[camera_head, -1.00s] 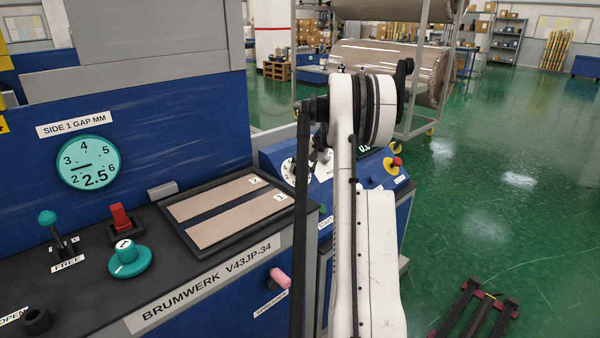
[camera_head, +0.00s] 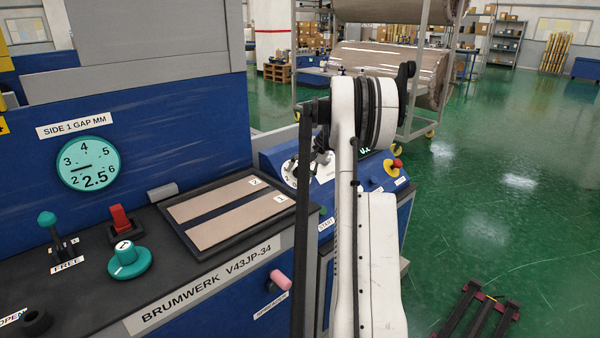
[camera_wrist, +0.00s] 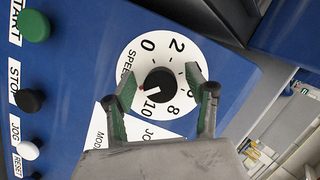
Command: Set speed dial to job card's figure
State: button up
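The speed dial is a white disc (camera_wrist: 134,58) with figures around a black knob (camera_wrist: 160,83). The knob's white line and red tip point left and slightly down in the wrist view, between the SPEED lettering and the 10. My gripper (camera_wrist: 151,85) is open, one finger on each side of the knob, with visible gaps to it. The right finger covers part of the scale. In the head view the dial (camera_head: 288,174) is partly behind my gripper (camera_head: 318,160).
START (camera_wrist: 36,26), STOP (camera_wrist: 30,101) and JOG (camera_wrist: 27,150) buttons line the panel's left side in the wrist view. In the head view a red-and-yellow button (camera_head: 391,166) sits at the panel's right, and a teal knob (camera_head: 127,255) on the nearer machine.

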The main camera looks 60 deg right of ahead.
jog(key=v, duration=1.2)
dwell(0.5)
jog(key=w+a+r+n, duration=0.2)
jog(key=a+r, duration=0.1)
jog(key=a, duration=1)
jog(key=w+a+r+n+g+h, duration=0.1)
jog(key=w+a+r+n, duration=0.15)
jog(key=a, duration=0.95)
jog(key=w+a+r+n, duration=0.1)
jog(key=a+r, duration=0.3)
jog(key=a, duration=0.9)
jog(key=s+a+f+n, duration=0.15)
jog(key=s+a, duration=0.25)
jog(key=a, duration=0.5)
jog(key=s+a+n, duration=0.2)
jog(key=s+a, duration=0.2)
jog(key=a, duration=0.5)
jog(key=s+a+f+n+t, duration=0.1)
jog(key=s+a+f+n, duration=0.3)
jog(key=s+a+f, duration=0.3)
jog(key=s+a, duration=0.3)
jog(key=s, duration=0.1)
jog(key=shift+s+a+f+t+h, duration=0.3)
jog(key=shift+a+t, duration=0.1)
